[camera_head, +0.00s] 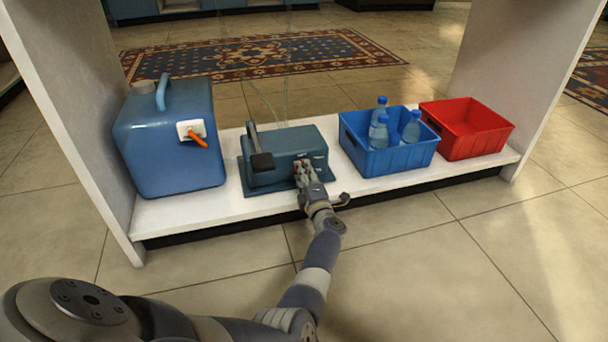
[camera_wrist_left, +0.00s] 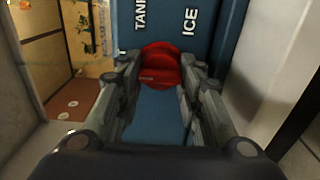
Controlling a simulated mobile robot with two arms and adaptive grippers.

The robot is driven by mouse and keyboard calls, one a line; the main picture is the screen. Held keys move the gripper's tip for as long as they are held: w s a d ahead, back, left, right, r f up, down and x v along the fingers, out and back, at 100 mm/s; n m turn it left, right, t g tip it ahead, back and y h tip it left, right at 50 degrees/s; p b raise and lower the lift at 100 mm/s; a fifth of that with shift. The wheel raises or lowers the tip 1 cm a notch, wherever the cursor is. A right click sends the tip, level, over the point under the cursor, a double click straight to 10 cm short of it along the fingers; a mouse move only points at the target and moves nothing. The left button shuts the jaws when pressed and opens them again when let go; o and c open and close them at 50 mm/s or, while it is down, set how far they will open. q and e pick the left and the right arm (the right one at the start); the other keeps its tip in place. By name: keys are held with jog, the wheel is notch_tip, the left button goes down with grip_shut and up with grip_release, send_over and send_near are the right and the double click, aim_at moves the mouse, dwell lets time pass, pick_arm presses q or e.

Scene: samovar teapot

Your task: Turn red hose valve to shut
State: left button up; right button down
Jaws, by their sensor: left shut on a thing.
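The red hose valve (camera_wrist_left: 160,52) is a round red knob with a raised grip bar, on a dark blue panel between the white words TANK and ICE. In the left wrist view the grip bar lies crosswise. My left gripper (camera_wrist_left: 161,78) is shut on the valve, with one finger on each side. In the head view my left gripper (camera_head: 306,177) is at the front of the blue-grey machine (camera_head: 288,141), and it mostly hides the valve. My right gripper is not in view.
The machine stands on a low white shelf (camera_head: 185,211) between upright side panels. A blue box (camera_head: 165,150) with an orange lever (camera_head: 197,139) stands to its left. A blue crate (camera_head: 389,160) with bottles and a red crate (camera_head: 468,128) stand to its right. The tiled floor in front is clear.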

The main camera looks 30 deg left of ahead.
pick_arm(q)
jog(key=o, duration=1.1)
jog(key=shift+c, duration=0.2)
